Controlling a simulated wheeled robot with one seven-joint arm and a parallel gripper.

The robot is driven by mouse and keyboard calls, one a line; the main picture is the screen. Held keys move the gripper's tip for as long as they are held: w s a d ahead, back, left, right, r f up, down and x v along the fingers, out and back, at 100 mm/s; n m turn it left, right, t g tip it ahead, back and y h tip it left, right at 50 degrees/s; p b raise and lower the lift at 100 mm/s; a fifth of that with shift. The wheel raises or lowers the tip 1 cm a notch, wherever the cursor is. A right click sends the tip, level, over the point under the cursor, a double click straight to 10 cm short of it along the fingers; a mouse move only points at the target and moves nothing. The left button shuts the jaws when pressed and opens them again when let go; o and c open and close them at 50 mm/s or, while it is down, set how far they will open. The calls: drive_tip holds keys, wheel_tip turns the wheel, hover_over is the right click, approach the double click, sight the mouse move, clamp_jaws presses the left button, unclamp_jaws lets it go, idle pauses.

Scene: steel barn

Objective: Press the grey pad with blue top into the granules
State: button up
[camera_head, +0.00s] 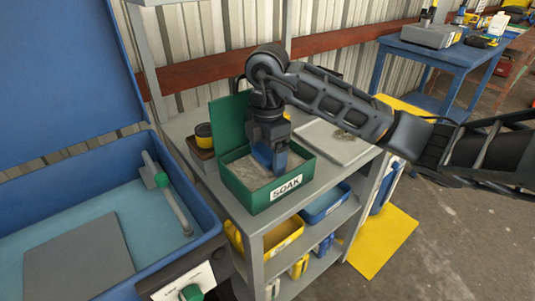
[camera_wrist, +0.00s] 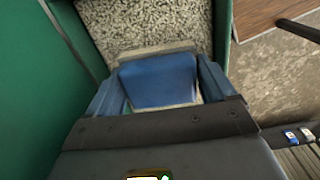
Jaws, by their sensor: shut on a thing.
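The granules (camera_wrist: 140,22) are pale and fill a green box (camera_head: 262,201) labelled SOAK, whose lid stands open at the back. In the head view the granules also show (camera_head: 248,168) to the left of my gripper. My gripper (camera_head: 268,158) points down inside the box. In the wrist view its two blue fingers are shut on the sides of the pad (camera_wrist: 158,80), which has a blue top and a grey rim. The pad is over the granules near one wall. Its underside is hidden, so I cannot tell whether it touches them or how deep it sits.
The box stands on a grey shelf unit (camera_head: 256,227) with yellow and blue bins below. A large blue open container (camera_head: 205,225) stands at left.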

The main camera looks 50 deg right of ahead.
sight(267, 151)
idle(0.3)
drive_tip(key=shift+r+p, duration=2.5)
drive_tip(key=shift+r, duration=1)
drive_tip(key=shift+f, duration=0.1)
